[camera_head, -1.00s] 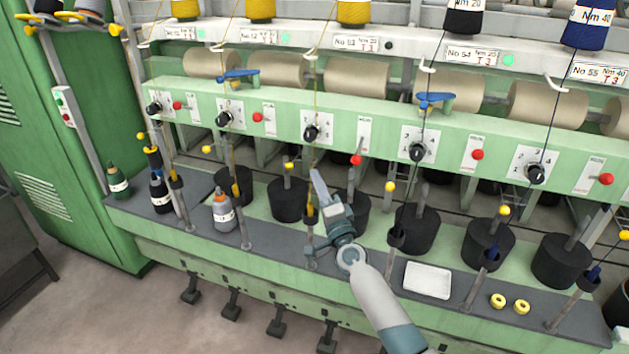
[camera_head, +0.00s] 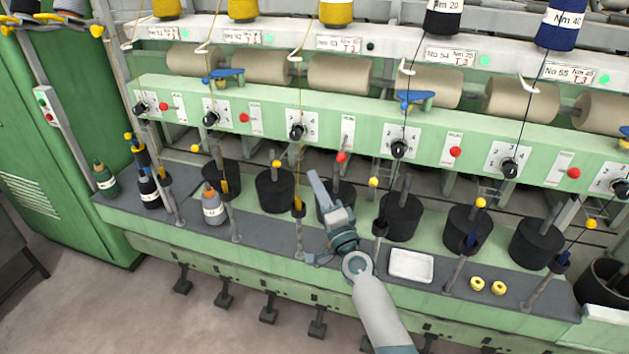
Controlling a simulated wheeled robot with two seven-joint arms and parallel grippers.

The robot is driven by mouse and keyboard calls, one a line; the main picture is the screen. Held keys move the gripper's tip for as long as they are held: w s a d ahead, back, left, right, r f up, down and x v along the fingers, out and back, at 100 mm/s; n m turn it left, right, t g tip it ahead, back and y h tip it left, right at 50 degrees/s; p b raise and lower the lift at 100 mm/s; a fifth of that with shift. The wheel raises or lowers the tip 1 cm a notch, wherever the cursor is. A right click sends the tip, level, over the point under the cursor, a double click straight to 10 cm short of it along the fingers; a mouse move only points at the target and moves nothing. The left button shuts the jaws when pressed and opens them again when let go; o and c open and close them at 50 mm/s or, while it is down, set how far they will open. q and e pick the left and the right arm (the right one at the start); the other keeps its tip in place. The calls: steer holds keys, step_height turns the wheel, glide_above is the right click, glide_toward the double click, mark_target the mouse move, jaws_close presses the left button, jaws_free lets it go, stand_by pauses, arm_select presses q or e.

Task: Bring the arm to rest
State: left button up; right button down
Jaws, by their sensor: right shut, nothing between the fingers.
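My right gripper (camera_head: 318,188) is in the middle of the view, at the end of my arm that comes in from below. Its fingers are shut with nothing between them and point up and away, toward the green machine (camera_head: 262,115). It shows in front of a black cylinder (camera_head: 347,190), which it partly hides. I cannot tell how far apart they are. My left gripper is not in view.
A white tray (camera_head: 411,266) and two yellow rings (camera_head: 487,285) sit on the grey ledge right of my arm. Bottles (camera_head: 213,207) stand on the ledge at left. Thin upright posts (camera_head: 299,225) rise along the ledge. The floor (camera_head: 110,310) at lower left is clear.

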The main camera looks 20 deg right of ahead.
steer(key=shift+f, duration=0.15)
